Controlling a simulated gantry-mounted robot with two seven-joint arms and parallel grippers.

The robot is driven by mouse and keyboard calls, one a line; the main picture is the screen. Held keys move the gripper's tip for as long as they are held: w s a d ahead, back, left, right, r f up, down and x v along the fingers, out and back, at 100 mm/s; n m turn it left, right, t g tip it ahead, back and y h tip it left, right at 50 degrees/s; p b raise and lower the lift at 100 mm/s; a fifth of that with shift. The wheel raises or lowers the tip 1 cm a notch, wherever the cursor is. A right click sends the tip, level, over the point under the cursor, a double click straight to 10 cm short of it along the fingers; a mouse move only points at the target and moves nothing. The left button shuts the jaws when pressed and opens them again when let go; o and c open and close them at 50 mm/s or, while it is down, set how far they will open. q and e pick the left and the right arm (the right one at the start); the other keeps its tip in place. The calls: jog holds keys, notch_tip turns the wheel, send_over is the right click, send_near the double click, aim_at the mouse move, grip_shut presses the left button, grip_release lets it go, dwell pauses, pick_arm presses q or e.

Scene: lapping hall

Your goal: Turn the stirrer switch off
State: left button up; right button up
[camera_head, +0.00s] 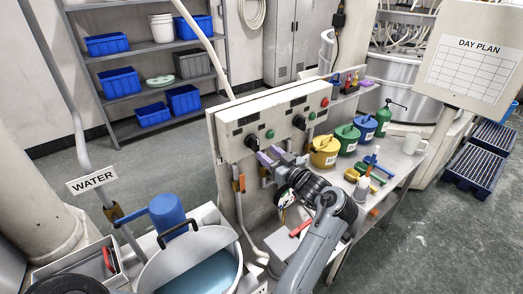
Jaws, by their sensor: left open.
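I cannot read which one is the stirrer switch. My left gripper (270,155) has purple fingertips, open and empty, pointing at the panel just below and right of the left knob. A small gap seems to separate them, but contact is hard to judge. My right gripper is not in view.
Green buttons (270,134) and a red button (325,102) share the panel. Yellow (324,152), green and blue cans stand on the bench to the right. A tank of bluish liquid (205,272) is at lower left. Shelves with blue bins (121,82) stand behind.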

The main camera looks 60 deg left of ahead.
pick_arm(q)
jog(key=shift+w+d+r, duration=0.1)
jog(key=shift+w+d, duration=0.05)
jog(key=shift+d, duration=1.8)
